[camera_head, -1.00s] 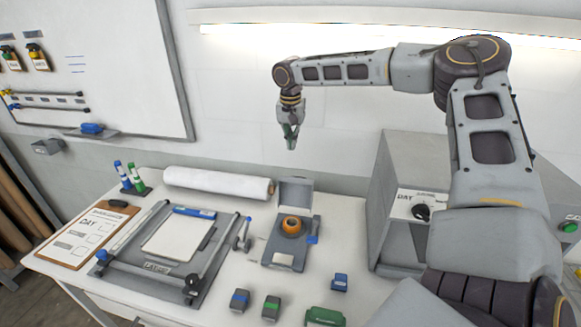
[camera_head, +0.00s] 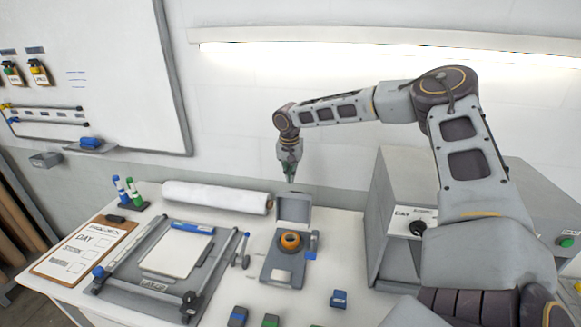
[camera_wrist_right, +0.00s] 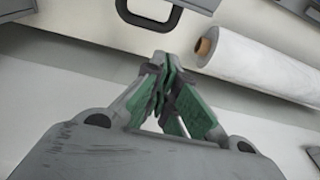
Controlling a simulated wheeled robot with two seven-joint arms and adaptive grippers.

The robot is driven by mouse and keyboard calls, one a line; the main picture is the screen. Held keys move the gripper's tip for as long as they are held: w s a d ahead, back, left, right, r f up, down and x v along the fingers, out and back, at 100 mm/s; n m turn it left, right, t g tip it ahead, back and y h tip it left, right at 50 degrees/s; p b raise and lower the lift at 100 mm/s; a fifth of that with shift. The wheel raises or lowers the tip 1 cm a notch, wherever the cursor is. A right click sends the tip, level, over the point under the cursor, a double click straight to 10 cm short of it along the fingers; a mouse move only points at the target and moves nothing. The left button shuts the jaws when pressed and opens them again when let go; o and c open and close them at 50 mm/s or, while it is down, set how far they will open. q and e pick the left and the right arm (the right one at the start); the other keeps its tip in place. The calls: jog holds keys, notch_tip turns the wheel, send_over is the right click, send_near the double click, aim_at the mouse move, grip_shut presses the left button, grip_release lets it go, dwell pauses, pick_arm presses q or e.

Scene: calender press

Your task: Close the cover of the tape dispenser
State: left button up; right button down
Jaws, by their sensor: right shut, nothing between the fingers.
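The tape dispenser (camera_head: 283,268) is a grey box on the table with an orange tape roll (camera_head: 290,241) inside. Its cover (camera_head: 293,207) stands raised at the back edge, so the dispenser is open. My right gripper (camera_head: 290,180) points down just above and behind the raised cover, apart from it as far as I can tell. Its green-padded fingers are shut and empty, and they also show in the right wrist view (camera_wrist_right: 168,62). My left gripper is not in view.
A white roll (camera_head: 217,197) lies left of the cover and also shows in the right wrist view (camera_wrist_right: 255,65). A press with a white sheet (camera_head: 172,252) lies to the left. A grey machine (camera_head: 392,215) stands to the right.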

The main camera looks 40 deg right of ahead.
jog(key=shift+s+a+f+p, duration=0.3)
jog(key=shift+s+a+p, duration=0.25)
jog(key=shift+a, duration=0.2)
jog(key=shift+s+a+f+p, duration=0.3)
jog(key=shift+s+a+p, duration=0.2)
jog(key=shift+a, duration=0.2)
jog(key=shift+s, duration=0.1)
